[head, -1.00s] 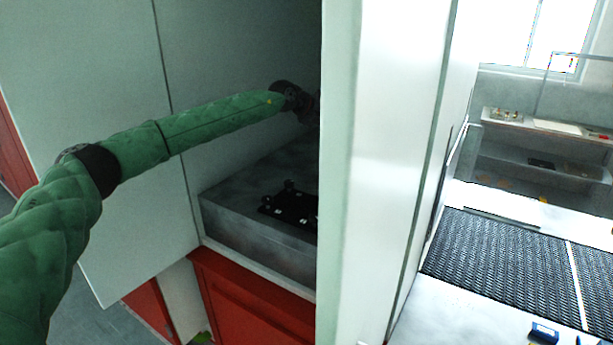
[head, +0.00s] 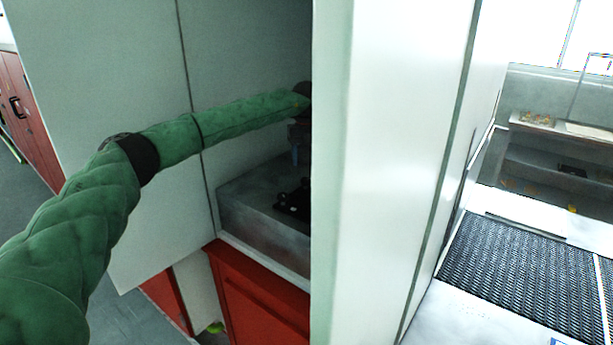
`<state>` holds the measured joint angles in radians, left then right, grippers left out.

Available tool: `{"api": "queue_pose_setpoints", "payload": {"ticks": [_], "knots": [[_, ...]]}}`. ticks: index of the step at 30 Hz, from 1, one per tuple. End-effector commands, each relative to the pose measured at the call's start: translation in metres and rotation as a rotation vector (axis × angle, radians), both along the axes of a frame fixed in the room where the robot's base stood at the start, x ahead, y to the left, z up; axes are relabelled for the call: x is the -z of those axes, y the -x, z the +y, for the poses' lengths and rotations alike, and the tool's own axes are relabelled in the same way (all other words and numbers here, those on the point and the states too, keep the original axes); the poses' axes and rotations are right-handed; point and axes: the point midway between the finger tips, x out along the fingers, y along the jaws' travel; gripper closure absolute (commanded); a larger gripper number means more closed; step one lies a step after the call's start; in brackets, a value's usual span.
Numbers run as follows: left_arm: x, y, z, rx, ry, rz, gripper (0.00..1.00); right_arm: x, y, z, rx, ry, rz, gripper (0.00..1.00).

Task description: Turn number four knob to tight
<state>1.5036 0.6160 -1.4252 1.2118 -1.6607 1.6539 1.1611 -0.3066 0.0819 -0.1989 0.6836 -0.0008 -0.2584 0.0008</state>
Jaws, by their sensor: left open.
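My left arm's green sleeve comes in from the left and reaches into the dark recess behind the pale panel edge. My left gripper (head: 296,158) is at its end, dark and partly cut off by that panel; it is open and hangs above the grey block. A black plate with small upright black parts (head: 292,198) lies on the grey block (head: 245,213), its right side hidden by the panel. The gripper appears apart from it. I cannot make out any numbered knob. My right gripper is not in view.
A tall white panel (head: 400,150) stands close to the right of my left arm. A red cabinet (head: 260,300) is below the grey block. A black mesh belt (head: 525,270) and a shelf (head: 550,125) with small items lie at the right.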

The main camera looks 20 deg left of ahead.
Motion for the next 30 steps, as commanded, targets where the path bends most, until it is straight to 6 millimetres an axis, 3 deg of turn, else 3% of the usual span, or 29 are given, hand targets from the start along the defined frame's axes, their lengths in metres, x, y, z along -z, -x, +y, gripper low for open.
{"api": "queue_pose_setpoints", "payload": {"ticks": [6, 18, 29, 30], "knots": [[0.020, 0.001, 0.000, 0.001, 0.000, 0.002, 0.45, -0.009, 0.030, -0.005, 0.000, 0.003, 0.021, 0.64], [0.066, 0.000, 0.000, 0.002, 0.001, 0.000, 0.45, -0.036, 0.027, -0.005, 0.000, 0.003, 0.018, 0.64], [0.073, 0.000, 0.000, 0.002, 0.003, -0.002, 0.45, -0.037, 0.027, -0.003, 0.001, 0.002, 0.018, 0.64], [0.073, 0.000, 0.000, 0.002, 0.003, -0.002, 0.48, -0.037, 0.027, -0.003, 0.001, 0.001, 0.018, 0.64]]}}
